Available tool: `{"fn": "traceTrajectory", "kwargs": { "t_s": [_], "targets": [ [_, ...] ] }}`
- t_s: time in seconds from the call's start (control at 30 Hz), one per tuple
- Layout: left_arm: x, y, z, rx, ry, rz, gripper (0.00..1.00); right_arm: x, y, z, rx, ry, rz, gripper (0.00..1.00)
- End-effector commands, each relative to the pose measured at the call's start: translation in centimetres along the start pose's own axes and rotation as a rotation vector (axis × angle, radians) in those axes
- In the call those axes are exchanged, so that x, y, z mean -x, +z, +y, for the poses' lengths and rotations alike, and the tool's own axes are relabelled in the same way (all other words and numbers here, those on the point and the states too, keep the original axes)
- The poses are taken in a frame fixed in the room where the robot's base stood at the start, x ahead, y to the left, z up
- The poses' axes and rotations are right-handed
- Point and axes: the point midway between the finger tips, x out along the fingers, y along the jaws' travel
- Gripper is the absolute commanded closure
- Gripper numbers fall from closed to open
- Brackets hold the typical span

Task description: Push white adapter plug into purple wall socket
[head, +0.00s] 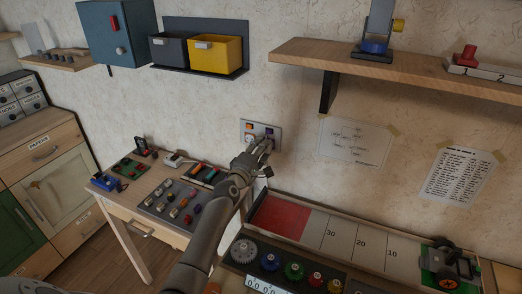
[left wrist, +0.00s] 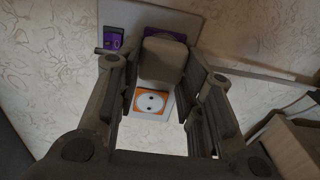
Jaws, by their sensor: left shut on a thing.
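A pale wall plate (head: 247,123) is on the wall in the middle of the head view. It bears an orange-framed socket (left wrist: 152,102) and a purple-framed socket (left wrist: 160,31). My left gripper (head: 264,147) is at the plate's lower right. In the left wrist view its fingers are shut on the white adapter plug (left wrist: 163,62), which looks grey in shadow. The plug lies in line with the purple socket and hides most of it. I cannot tell whether the plug touches the socket or how deep it sits. My right gripper is not in view.
A small purple panel (left wrist: 111,42) is beside the purple socket. A wooden shelf (head: 420,74) juts out at upper right, and a yellow bin (head: 218,56) hangs at upper left. A table with several small objects (head: 150,181) stands at lower left. A long board (head: 345,238) lies below the plate.

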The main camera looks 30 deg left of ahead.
Motion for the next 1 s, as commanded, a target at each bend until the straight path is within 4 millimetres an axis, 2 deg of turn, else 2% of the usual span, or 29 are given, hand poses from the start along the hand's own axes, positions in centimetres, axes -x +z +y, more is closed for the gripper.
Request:
{"fn": "traceTrajectory", "kwargs": {
  "t_s": [0.57, 1.0],
  "targets": [
    [-0.05, 0.0, 0.01, 0.0, 0.0, 0.0, 0.86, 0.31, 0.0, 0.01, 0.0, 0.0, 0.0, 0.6],
    [-0.87, 0.0, -0.01, 0.0, 0.001, 0.0, 0.86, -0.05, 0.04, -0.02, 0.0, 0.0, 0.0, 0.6]
  ]
}}
